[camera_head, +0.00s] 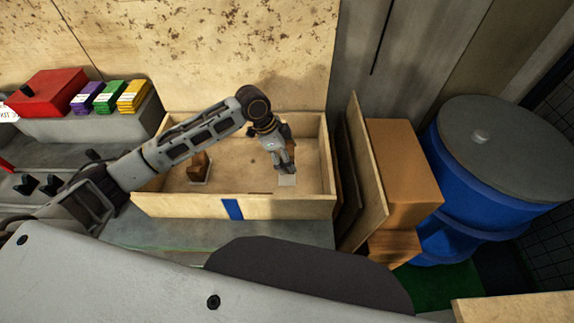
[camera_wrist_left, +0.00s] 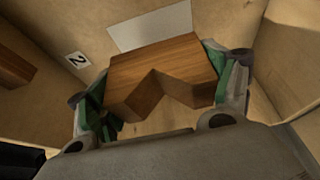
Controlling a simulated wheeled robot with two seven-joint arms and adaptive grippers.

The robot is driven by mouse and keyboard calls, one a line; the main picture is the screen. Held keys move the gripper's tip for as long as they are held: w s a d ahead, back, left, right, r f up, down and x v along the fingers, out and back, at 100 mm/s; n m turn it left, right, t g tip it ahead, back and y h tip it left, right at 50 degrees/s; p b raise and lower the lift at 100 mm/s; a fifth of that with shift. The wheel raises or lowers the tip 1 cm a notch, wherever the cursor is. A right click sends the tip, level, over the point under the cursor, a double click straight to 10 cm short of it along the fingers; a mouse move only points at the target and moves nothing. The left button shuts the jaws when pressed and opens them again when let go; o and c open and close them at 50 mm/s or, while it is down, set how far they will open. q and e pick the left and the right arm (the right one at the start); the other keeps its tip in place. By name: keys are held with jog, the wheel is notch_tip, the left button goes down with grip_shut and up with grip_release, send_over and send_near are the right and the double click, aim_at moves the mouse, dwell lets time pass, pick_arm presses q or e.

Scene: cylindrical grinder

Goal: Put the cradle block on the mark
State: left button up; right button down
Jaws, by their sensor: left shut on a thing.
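The cradle block (camera_wrist_left: 170,62), a wooden block with a V notch, is between the fingers of my left gripper (camera_head: 286,167), which is shut on it. The pale rectangular mark (camera_wrist_left: 150,27) lies just beyond the block in the left wrist view, and the block may cover part of it. In the head view the mark (camera_head: 287,181) shows below the fingertips on the box floor. I cannot tell whether the block touches the floor. In the head view the gripper mostly hides the block. My right gripper is not in view.
The open wooden box (camera_head: 232,207) has low walls around the gripper. A second wooden block (camera_head: 199,166) stands on a pale patch at its left. A label "2" (camera_wrist_left: 77,60) shows in the wrist view. Boards and a cardboard box (camera_head: 404,165) stand right of it, beside a blue drum (camera_head: 450,190).

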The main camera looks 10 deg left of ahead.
pick_arm(q)
jog(key=shift+f, duration=2.5)
jog(key=shift+f, duration=0.1)
jog(key=o, duration=1)
jog(key=shift+o, duration=0.2)
jog(key=w+v, duration=0.1)
jog(key=v, duration=1.1)
jog(key=shift+s, duration=0.45)
